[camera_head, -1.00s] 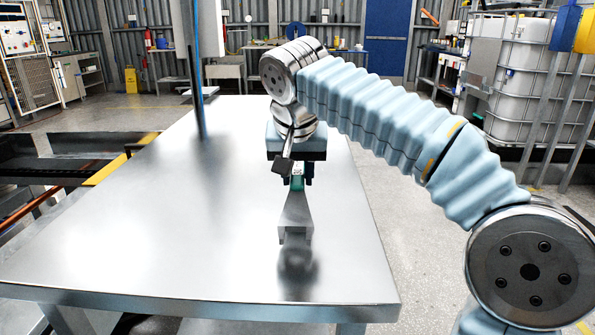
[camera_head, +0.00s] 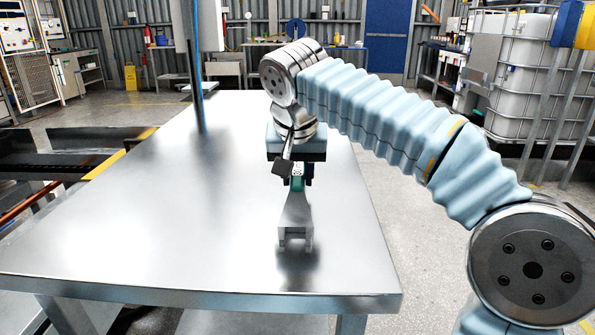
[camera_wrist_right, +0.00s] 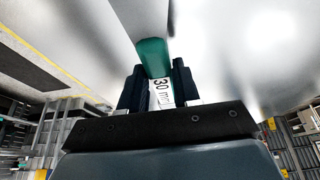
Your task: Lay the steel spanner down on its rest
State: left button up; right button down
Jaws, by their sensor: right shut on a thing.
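The steel spanner (camera_head: 295,212) has a grey forked end and a teal grip section. In the head view it hangs over the steel table with its forked end towards the table's front edge. My right gripper (camera_head: 297,180) is shut on it at the teal section. In the right wrist view the spanner's teal part (camera_wrist_right: 153,58) and a white "30 mm" label show between the dark fingers of the same gripper (camera_wrist_right: 158,85). I cannot tell whether the forked end touches the tabletop. I cannot make out a separate rest. My left gripper is not in view.
The bare, shiny steel table (camera_head: 150,235) has wide free room left of the spanner. A post with a blue cable (camera_head: 198,80) rises at its far left. A caged white tank (camera_head: 515,75) stands at the right, beyond open floor.

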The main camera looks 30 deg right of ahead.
jog(key=c, duration=0.7)
grip_release()
jog(key=shift+c, duration=0.2)
jog(key=shift+o, duration=0.3)
jog(key=o, duration=0.5)
jog(key=shift+r, duration=0.1)
jog(key=shift+p+v, duration=1.85)
jog(key=shift+v, duration=0.45)
jog(key=shift+p+v, duration=0.4)
jog(key=shift+v, duration=1.7)
